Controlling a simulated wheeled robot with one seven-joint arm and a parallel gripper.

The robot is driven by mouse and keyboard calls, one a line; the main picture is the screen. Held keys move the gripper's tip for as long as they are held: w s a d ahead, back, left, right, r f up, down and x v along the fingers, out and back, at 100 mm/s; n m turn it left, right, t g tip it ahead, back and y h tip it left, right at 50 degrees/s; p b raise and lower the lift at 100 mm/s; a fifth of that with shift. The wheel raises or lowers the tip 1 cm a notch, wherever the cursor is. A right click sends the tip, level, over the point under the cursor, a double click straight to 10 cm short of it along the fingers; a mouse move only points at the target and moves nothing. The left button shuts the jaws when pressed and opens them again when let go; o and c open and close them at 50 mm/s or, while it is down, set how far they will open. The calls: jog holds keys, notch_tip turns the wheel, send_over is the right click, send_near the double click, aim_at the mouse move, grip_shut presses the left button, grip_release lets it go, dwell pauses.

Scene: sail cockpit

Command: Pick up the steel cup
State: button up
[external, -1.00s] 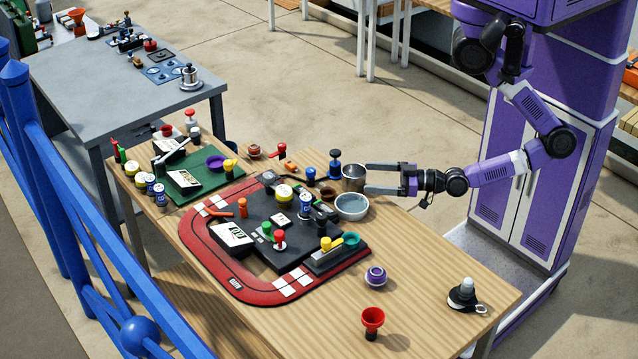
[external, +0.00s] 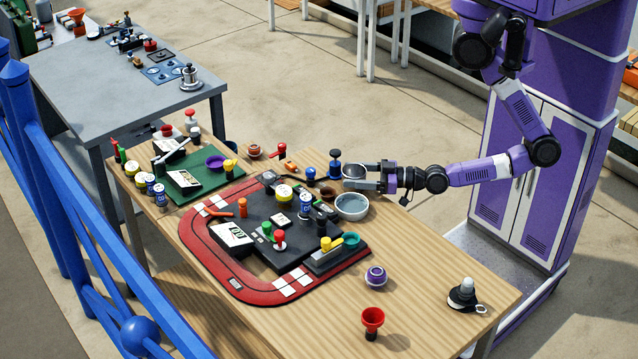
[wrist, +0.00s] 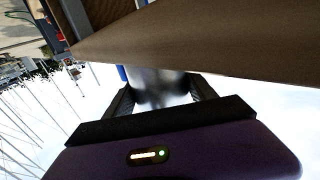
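The steel cup (external: 353,173) stands at the table's far edge, between the two fingers of my gripper (external: 362,175). The near finger hides part of its side in the external view. In the wrist view the shiny grey cup (wrist: 160,86) fills most of the space between the dark fingers (wrist: 163,98). My gripper is open around the cup. The fingers are very close to its wall, and I cannot make out clear contact. The cup looks upright on the wooden table.
A grey-white bowl (external: 352,206) stands just beside the cup, close to the near finger. A blue-and-black stamp-like piece (external: 335,163) stands just beyond it. A black control board (external: 285,225) lies on a red mat (external: 262,296). The table's right part is mostly clear.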

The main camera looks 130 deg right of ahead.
jog(key=c, duration=0.9)
jog(key=shift+r, duration=0.1)
jog(key=shift+r+p, duration=2.5)
jog(key=shift+r, duration=7.5)
